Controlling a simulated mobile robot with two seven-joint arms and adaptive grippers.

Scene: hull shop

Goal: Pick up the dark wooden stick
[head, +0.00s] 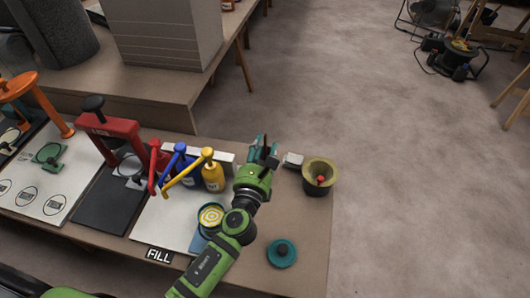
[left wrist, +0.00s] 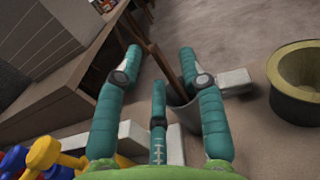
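My left gripper (head: 263,150) is over the far right part of the table, its teal fingers pointing away. In the left wrist view the gripper (left wrist: 165,75) has its fingers spread apart, with nothing clearly clasped. Brown wooden sticks (left wrist: 187,66) stand tilted in a grey cup (left wrist: 186,112), seen between and beyond the fingers. A darker, thin stick (left wrist: 160,60) leans to the left there. I cannot tell whether any finger touches them. In the head view the gripper mostly hides the cup and sticks. My right gripper is not in view.
A small pale block (head: 293,160) and an olive-brown pot (head: 320,176) with a red piece inside stand right of the gripper. Yellow (head: 213,176) and blue bottles stand left. A teal lidded disc (head: 282,253) lies near the front. Another table (head: 130,85) is behind.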

